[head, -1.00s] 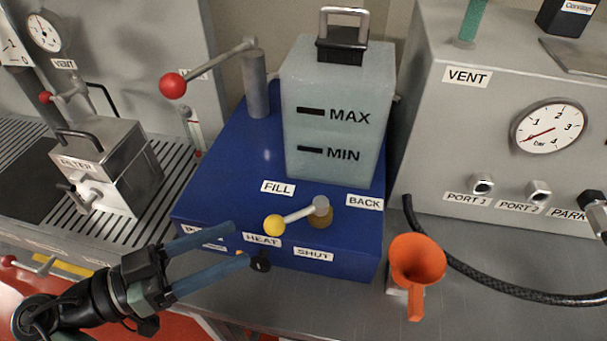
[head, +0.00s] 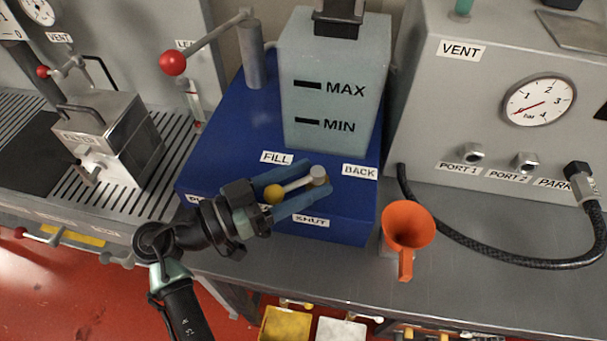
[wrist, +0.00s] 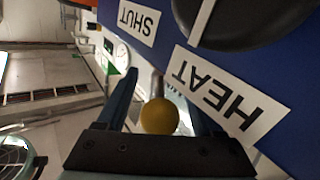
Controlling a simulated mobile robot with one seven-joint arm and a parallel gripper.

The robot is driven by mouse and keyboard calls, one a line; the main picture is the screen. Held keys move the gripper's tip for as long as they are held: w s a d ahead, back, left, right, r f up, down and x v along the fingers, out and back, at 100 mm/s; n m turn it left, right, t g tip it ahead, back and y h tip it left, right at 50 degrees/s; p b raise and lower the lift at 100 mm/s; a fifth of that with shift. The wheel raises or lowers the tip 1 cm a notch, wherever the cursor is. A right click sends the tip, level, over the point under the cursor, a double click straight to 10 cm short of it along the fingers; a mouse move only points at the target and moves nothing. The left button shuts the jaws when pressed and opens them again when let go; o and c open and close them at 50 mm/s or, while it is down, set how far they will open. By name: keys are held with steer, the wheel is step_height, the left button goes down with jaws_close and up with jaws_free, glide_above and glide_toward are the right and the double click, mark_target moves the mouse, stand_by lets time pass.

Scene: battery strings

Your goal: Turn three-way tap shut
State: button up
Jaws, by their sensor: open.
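The three-way tap has a yellow ball (head: 275,193) on a metal lever, with a grey pivot cap (head: 318,175), on a blue base (head: 235,130). Its lever points left, with the ball beside the FILL label (head: 277,158). The SHUT label (head: 311,221) is in front of the tap and the BACK label (head: 359,171) to its right. My gripper (head: 317,178) is open, its blue fingers on either side of the lever. The wrist view shows the ball (wrist: 159,117) between the fingers, with the HEAT label (wrist: 226,93) beside them. I cannot tell whether either finger touches it.
A translucent MAX/MIN tank (head: 332,85) stands behind the tap. A red-balled lever (head: 173,63) rises at the back left. An orange funnel (head: 408,226) stands right of the base, near a black hose (head: 500,258). A metal filter box (head: 112,135) is at left.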

steer(key=shift+c, duration=0.2)
jaws_close()
stand_by(1.3)
